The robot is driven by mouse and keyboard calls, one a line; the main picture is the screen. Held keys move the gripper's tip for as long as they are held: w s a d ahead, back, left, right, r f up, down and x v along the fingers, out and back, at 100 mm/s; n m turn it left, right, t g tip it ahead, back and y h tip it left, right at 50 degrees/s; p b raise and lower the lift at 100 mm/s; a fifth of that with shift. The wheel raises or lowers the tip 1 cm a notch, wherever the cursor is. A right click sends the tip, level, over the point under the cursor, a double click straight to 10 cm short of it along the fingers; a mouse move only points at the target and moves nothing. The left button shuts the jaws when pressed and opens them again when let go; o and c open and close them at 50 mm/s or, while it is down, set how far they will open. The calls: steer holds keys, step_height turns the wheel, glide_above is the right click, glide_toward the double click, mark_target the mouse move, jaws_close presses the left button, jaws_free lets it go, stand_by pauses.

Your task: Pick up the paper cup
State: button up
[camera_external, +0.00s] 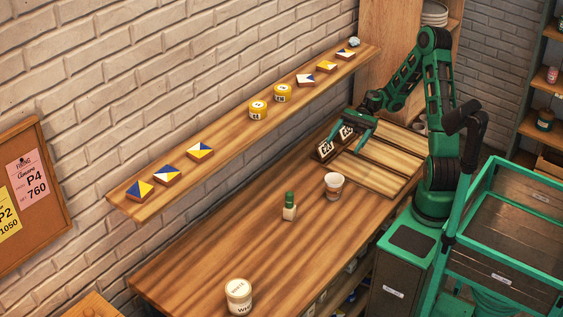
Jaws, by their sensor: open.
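A pale paper cup (333,186) stands upright on the wooden workbench (270,240), near its right front edge and just left of a slatted wooden board. My gripper (348,143) is at the end of my green arm, above the far part of the bench, behind the cup and a little to its right. Its two fingers are apart, over the area of two small dark blocks with light markings. I cannot tell whether the fingers touch those blocks. The cup is apart from my gripper and fully in view.
A green-capped bottle (289,207) stands just left of the cup. A white labelled jar (238,296) stands at the bench's near end. The slatted board (371,173) lies right of the cup. A wall shelf (229,138) holds tiles and yellow jars above the bench.

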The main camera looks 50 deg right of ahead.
step_height(320, 180, up, 2)
steer(key=y, duration=0.2)
glide_toward(337, 178)
steer(key=shift+m+h, duration=0.3)
steer(key=a, duration=0.5)
steer(key=shift+s+a+r, duration=0.2)
steer(key=shift+s, duration=0.1)
steer(key=shift+s+a, duration=0.2)
steer(key=shift+a, duration=1.05)
steer(key=shift+s+a, duration=0.2)
steer(key=shift+a, duration=1)
steer(key=shift+s+a, duration=0.2)
steer(key=shift+a, duration=1.05)
steer(key=c, duration=1.1)
